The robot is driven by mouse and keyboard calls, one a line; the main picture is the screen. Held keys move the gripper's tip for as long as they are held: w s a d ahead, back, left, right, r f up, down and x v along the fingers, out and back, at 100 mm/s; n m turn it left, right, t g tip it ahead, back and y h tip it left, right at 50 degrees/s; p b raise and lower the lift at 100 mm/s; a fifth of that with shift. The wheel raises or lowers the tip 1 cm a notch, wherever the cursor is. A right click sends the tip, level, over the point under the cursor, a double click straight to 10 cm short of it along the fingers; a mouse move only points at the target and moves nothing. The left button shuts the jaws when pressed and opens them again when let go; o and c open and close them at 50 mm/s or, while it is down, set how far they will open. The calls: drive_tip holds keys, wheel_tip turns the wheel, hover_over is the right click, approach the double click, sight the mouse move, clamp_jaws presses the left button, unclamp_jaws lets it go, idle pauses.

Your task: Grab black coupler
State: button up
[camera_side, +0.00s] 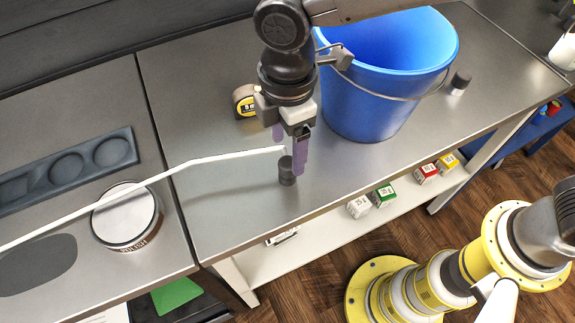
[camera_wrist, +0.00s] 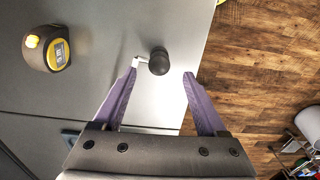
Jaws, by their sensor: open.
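A small dark cylinder that looks like the black coupler (camera_side: 287,174) stands on the steel bench near its front edge. In the wrist view the coupler (camera_wrist: 159,63) shows as a dark rounded piece just beyond the fingertips, between their lines. My gripper (camera_side: 288,152) points down over it with purple fingers apart. In the wrist view my gripper (camera_wrist: 161,74) is open and nothing is clamped in it. A long white rod (camera_side: 190,163) runs from the left edge and ends by the coupler. Whether the rod touches the coupler I cannot tell.
A blue bucket (camera_side: 372,100) stands right of my gripper, with another dark cylinder (camera_side: 461,80) beyond it. A tape measure (camera_side: 244,101) lies behind. A round polish tin (camera_side: 125,218) and a dark tray (camera_side: 70,168) are at left. Small boxes sit on the shelf below.

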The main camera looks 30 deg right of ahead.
sight(289, 162)
drive_tip(key=shift+d+f, duration=0.15)
drive_tip(key=shift+f, duration=2.55)
clamp_jaws()
